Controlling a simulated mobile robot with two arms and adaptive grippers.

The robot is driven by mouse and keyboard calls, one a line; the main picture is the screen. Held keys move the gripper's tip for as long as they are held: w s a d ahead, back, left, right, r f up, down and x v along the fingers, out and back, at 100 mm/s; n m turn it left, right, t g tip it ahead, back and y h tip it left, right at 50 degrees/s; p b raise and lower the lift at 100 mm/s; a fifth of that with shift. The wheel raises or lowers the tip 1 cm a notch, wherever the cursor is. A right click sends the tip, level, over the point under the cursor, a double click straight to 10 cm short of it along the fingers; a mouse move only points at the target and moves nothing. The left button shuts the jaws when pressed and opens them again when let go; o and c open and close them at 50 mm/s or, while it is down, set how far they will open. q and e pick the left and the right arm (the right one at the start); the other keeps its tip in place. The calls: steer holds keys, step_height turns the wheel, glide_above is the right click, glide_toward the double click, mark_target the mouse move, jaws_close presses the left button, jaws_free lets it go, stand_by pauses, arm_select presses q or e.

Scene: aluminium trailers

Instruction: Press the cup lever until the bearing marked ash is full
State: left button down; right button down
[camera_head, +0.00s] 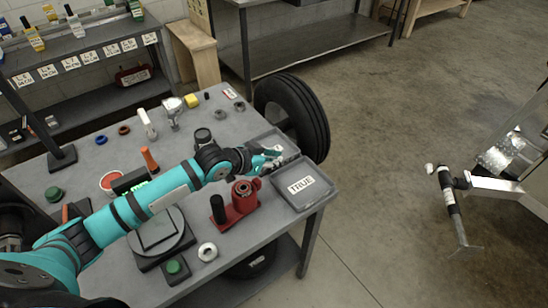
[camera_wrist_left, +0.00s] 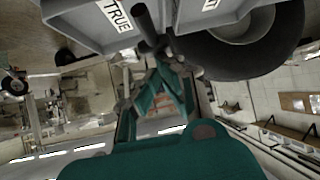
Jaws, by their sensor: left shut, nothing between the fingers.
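A red device (camera_head: 243,203) stands near the table's front right, with a black upright post (camera_head: 217,208) on its left and a round metal part on top. I cannot tell which part is the cup lever. A pale ring like a bearing (camera_head: 208,251) lies in front of it; I read no ash mark on any ring. My left gripper (camera_head: 272,155) is shut and empty, above the trays behind the red device and apart from it. Its teal fingers show in the left wrist view (camera_wrist_left: 163,95). My right gripper is not in view.
A grey tray labelled TRUE (camera_head: 286,201) sits at the table's right corner, with another tray (camera_head: 283,138) behind it. A tire (camera_head: 300,115) stands beyond that edge. A square-topped round device (camera_head: 160,262), a green button (camera_head: 173,267) and an orange-handled tool (camera_head: 149,158) occupy the front and middle.

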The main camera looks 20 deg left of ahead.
arm_select(q)
steer(key=shift+f, duration=0.1)
steer(key=shift+r+p, duration=0.55)
step_height(320, 180, up, 4)
steer(key=p, duration=0.3)
steer(key=shift+w+d+f+p, duration=0.1)
steer(key=shift+f+p, duration=0.05)
steer(key=shift+p, duration=0.2)
steer(key=shift+s+a+f+b, duration=0.35)
steer(key=shift+s+a+b, duration=0.05)
steer(key=shift+s+b, duration=0.25)
steer(key=s+f+b+v, duration=0.1)
steer(key=b+v, duration=0.1)
steer(key=v, duration=0.6)
steer(key=shift+a+f, duration=0.25)
steer(key=shift+a, duration=0.15)
